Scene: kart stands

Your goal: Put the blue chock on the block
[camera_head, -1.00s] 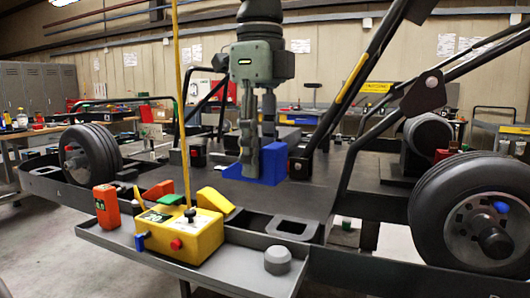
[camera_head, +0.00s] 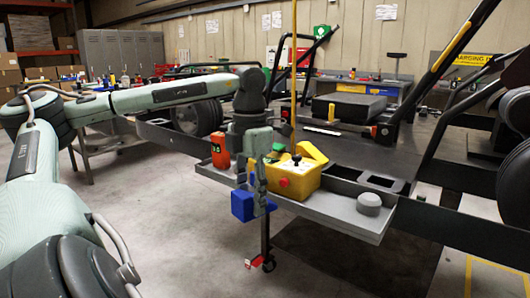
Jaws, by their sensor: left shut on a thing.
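The blue chock (camera_head: 242,206) is held in my left gripper (camera_head: 258,198), whose fingers point down and are shut on it. Part of the chock is hidden behind the fingers. It hangs in the air in front of the grey tray (camera_head: 340,228) on the kart's side, below the tray's rim in the picture. I cannot tell which thing is the block. My right gripper is not in view.
A yellow control box (camera_head: 308,179), an orange box (camera_head: 219,152), a yellow wedge (camera_head: 313,153) and a grey round knob (camera_head: 369,203) are on or by the tray. A dark flat box (camera_head: 350,107) lies on the kart.

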